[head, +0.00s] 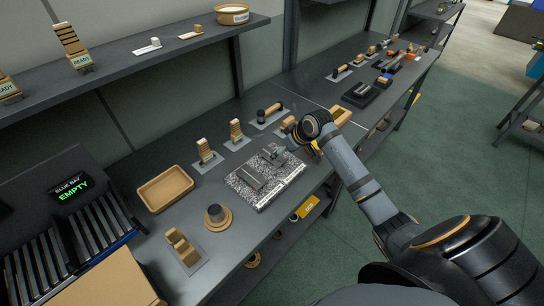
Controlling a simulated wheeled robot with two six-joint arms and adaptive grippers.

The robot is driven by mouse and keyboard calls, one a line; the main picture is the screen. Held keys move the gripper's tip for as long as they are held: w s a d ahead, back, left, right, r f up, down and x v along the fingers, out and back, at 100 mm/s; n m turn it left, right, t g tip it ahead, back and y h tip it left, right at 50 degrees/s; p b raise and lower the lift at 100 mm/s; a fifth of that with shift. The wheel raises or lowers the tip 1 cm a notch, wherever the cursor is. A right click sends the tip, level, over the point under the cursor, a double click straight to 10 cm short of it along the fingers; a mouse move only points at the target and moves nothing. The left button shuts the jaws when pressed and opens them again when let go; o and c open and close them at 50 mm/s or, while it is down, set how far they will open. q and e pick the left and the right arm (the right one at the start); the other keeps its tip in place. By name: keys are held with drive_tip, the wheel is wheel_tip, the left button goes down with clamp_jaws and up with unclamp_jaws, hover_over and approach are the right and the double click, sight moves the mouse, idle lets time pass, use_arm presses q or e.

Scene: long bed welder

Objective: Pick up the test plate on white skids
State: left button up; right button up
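A speckled grey slab (281,185) with a pale label on its front edge lies on the dark bench. A flat grey plate (251,178) lies on the slab's left part; I cannot make out white skids under it. A second grey piece (273,156) is at the slab's far edge, by my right gripper (286,148). My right arm reaches in from the right, and its gripper is low over the slab's far right corner. The fingers are small and partly hidden, so I cannot tell whether they are open or touch that piece. My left gripper is out of view.
A tan tray (165,188), a round tan base with a dark knob (216,217) and a tan stepped block (183,248) stand left of the slab. A black rack marked EMPTY (75,225) is at far left. An upper shelf (120,62) overhangs the bench's back.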

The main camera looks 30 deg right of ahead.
drive_tip(key=shift+p+x, duration=0.5)
drive_tip(key=shift+x, duration=2.55)
drive_tip(key=shift+a+r, duration=0.15)
drive_tip(key=c, duration=0.4)
clamp_jaws()
